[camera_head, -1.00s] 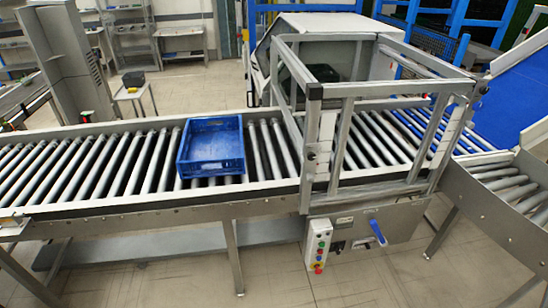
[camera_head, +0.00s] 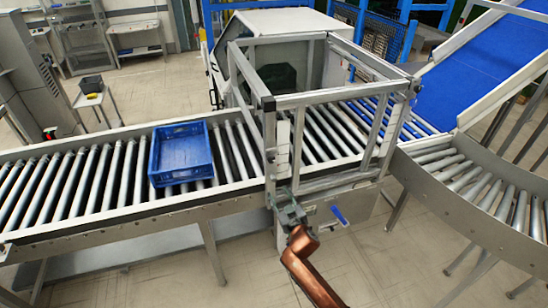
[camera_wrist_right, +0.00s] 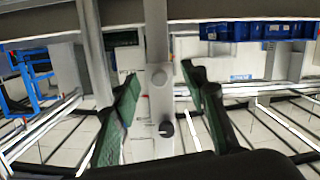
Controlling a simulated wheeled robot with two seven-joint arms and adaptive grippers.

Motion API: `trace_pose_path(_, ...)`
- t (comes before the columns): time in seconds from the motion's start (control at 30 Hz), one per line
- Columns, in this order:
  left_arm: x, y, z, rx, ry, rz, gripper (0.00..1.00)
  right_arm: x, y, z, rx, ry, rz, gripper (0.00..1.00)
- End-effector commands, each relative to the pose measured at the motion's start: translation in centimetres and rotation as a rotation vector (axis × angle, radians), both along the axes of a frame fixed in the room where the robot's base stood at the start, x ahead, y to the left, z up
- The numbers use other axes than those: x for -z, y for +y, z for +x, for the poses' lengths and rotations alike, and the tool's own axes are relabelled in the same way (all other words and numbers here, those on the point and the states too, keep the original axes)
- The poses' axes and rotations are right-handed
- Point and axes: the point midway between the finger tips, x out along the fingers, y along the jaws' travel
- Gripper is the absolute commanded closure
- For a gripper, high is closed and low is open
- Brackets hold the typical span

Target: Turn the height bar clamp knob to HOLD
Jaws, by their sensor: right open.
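My right gripper (camera_head: 285,198) is open in front of the post of the metal frame (camera_head: 270,150), low beside the conveyor's near edge. In the right wrist view its two green-padded fingers (camera_wrist_right: 163,98) stand apart with nothing between them. Beyond the fingers is a pale upright panel with a black knob (camera_wrist_right: 166,129), which shows between the fingers, apart from both. A grey round part (camera_wrist_right: 158,77) sits above it. Small lettering beside them is too small to read, so the knob's setting cannot be told. In the head view the gripper hides this spot. My left gripper is not in view.
A blue crate (camera_head: 181,153) rests on the roller conveyor (camera_head: 85,185), left of the frame. A blue lever (camera_head: 339,214) is on the panel right of my gripper. A curved roller section (camera_head: 478,185) and a blue belt (camera_head: 490,65) lie to the right. Floor in front is clear.

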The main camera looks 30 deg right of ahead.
Motion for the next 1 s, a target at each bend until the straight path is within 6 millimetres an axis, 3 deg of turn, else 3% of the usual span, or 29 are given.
trace_pose_path(0.03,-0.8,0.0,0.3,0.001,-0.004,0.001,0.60,-4.2,0.2,0.0,0.002,-0.052,-0.001,0.60)
trace_pose_path(0.1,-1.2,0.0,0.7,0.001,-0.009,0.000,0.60,-7.8,0.3,-0.1,0.005,-0.106,-0.002,0.60)
trace_pose_path(0.23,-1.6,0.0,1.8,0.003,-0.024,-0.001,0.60,-11.3,0.5,-0.3,0.009,-0.157,0.000,0.60)
trace_pose_path(0.4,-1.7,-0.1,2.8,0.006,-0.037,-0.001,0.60,-11.9,0.2,1.1,0.010,-0.168,0.000,0.60)
trace_pose_path(0.73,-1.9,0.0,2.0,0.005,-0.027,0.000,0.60,-11.9,-1.0,5.9,0.010,-0.167,-0.001,0.60)
trace_pose_path(1.0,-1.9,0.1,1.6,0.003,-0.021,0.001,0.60,-11.8,-1.3,7.1,0.009,-0.167,0.000,0.60)
